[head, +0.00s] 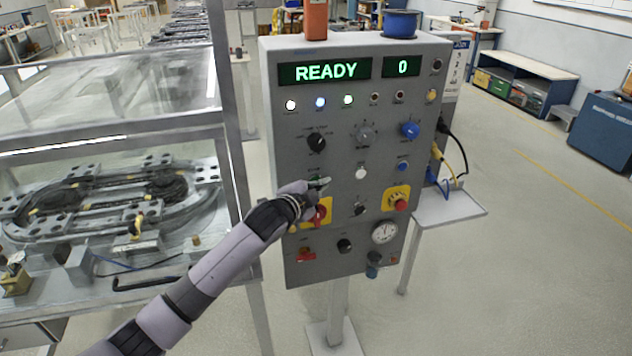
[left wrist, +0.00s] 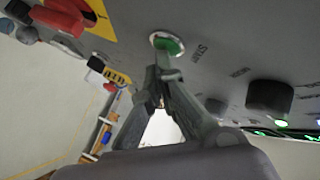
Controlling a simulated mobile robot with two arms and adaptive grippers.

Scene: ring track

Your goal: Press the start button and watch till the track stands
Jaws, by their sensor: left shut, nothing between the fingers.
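The grey control panel (head: 290,130) stands in the middle of the head view. Its displays read READY (head: 325,71) and 0 (head: 402,66). My left gripper (head: 322,184) is shut and empty, with its fingertips at the panel's left side. In the left wrist view its fingertips (left wrist: 164,68) overlap the lower edge of the green button (left wrist: 170,45), which has START printed beside it. I cannot tell whether they touch it. In the head view the gripper mostly hides this button. The ring track (head: 107,203) lies in the glazed case at the left. My right gripper is out of view.
A red emergency button on a yellow plate (head: 325,207) sits just below my left gripper, with another at the right (head: 397,199). Several knobs and lamps surround them. A small shelf (head: 440,208) juts out at the panel's right. The floor to the right is clear.

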